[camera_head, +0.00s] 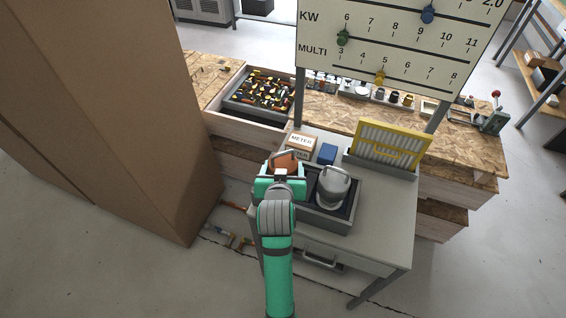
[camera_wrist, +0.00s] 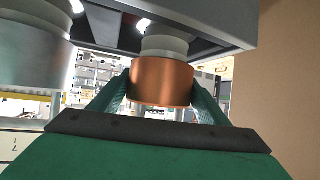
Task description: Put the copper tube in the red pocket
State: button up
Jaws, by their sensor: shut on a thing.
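The copper tube (camera_head: 286,163) has a copper-coloured body and a handle on top. In the wrist view the copper tube (camera_wrist: 162,82) sits between my two green fingers, with a pale collar above its copper band. My gripper (camera_head: 281,176) is shut on it at the left part of the grey tray (camera_head: 325,223) on the table. Whether the tube's base touches the tray, I cannot tell. A grey tube (camera_head: 332,188) with a handle stands upright in the tray, just right of my gripper. I cannot make out a red pocket in either view.
A yellow rack (camera_head: 388,147), a blue box (camera_head: 327,153) and a METER carton (camera_head: 301,142) stand behind the tray. A tall brown cabinet (camera_head: 110,110) is at left. The table's right front is clear.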

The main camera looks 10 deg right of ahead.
jog(key=shift+s+d+r, duration=0.15)
jog(key=shift+s+d, duration=0.05)
jog(key=shift+d, duration=0.45)
jog(key=o, duration=2.1)
jog(key=shift+a+f, duration=0.15)
jog(key=shift+f, duration=0.05)
jog(key=shift+a, duration=0.1)
jog(key=shift+r, duration=0.1)
